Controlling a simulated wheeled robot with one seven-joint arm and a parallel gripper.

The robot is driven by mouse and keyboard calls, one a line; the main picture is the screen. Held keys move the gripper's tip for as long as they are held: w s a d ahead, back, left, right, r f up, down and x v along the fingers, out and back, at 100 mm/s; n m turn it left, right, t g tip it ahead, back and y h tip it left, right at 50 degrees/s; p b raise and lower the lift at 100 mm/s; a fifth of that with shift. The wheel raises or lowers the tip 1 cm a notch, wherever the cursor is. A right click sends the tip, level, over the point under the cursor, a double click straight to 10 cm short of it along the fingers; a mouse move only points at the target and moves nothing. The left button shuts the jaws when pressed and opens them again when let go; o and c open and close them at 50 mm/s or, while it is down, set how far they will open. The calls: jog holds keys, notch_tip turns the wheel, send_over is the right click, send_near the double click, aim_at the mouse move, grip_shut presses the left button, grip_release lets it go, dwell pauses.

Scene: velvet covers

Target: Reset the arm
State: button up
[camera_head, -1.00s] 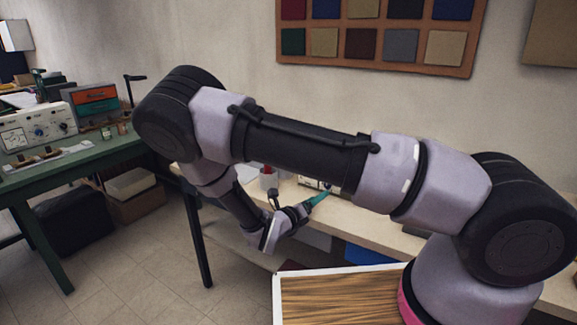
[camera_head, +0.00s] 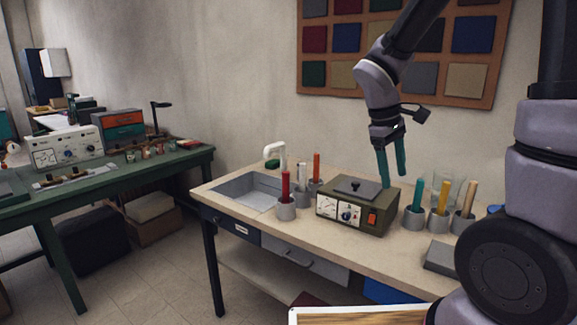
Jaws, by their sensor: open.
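My gripper (camera_head: 393,178) hangs from my arm at the right of the head view, with its two teal fingers pointing down. The fingers are apart and nothing shows between them. It appears above or in front of the right side of a dark green box device (camera_head: 352,207) with dials and an orange switch; I cannot tell whether it touches it. My arm is raised, and its upper links run out of the top of the picture.
A wooden workbench (camera_head: 300,232) with a sink (camera_head: 245,190) stands below my gripper. Grey holders with a red stick (camera_head: 286,186), a teal stick (camera_head: 418,193) and others flank the device. A green table (camera_head: 100,185) is at left, with floor between.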

jog(key=s+r+m+t+y, duration=0.2)
jog(key=s+r+m+t, duration=0.1)
jog(key=r, duration=0.5)
jog(key=s+r+m+t+y, duration=0.3)
jog(key=s+r+m, duration=0.3)
jog(key=r+m, duration=0.2)
jog(key=shift+t, duration=0.4)
jog(key=shift+d, duration=0.1)
